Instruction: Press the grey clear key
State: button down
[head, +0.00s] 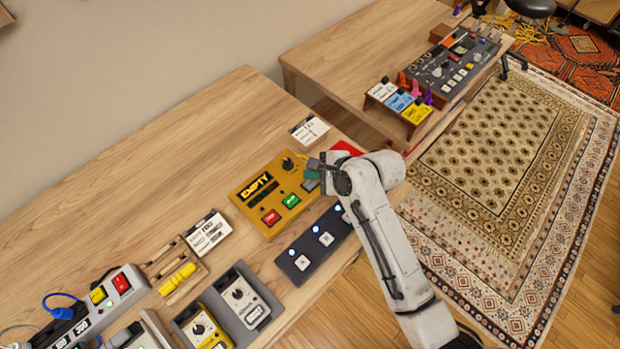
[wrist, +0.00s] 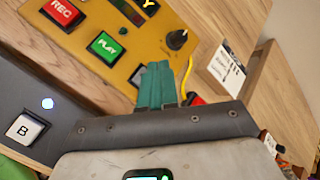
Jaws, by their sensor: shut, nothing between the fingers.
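The yellow looper box (head: 250,192) lies on the wooden table, with a display reading EMPTY. It has a red REC key (head: 270,217), a green PLAY key (head: 290,201) and a dark knob. The grey key (head: 310,185) sits at the right end of this row, partly covered by my gripper. In the wrist view the grey key (wrist: 136,76) shows beside PLAY, its right part hidden behind my fingers. My gripper (head: 312,170) is shut and empty. Its teal fingertips (wrist: 158,68) appear over the grey key's edge; I cannot tell whether they touch it.
A dark footswitch (head: 316,240) with lit white keys lies in front of the box. A white label card (head: 309,130) stands behind it. Pedals (head: 247,303) and a power strip (head: 118,288) crowd the left. Bare table lies behind the box.

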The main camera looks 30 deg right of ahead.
jog(key=shift+r+p, duration=0.4)
jog(key=shift+r, duration=1.3)
jog(key=n+g+h, duration=0.1)
jog(key=n+h, duration=0.1)
jog(key=n, duration=0.8)
send_near(313, 185)
notch_tip(313, 185, up, 3)
jog(key=s, duration=0.3)
jog(key=s+d+r+n+g+h, duration=0.1)
jog(key=s+d+n, duration=0.1)
jog(key=s+n, duration=0.3)
jog(key=s+d+r+n+g+h, duration=0.1)
jog(key=s+d+r+n+h, duration=0.1)
jog(key=s+n, duration=0.35)
jog(key=s+d+f+g+b, duration=0.1)
jog(key=s+f+g+b, duration=0.3)
jog(key=s+f, duration=0.5)
notch_tip(313, 185, down, 3)
jog(key=shift+s+d+b, duration=0.2)
jog(key=shift+s+b, duration=0.1)
jog(key=shift+b, duration=0.45)
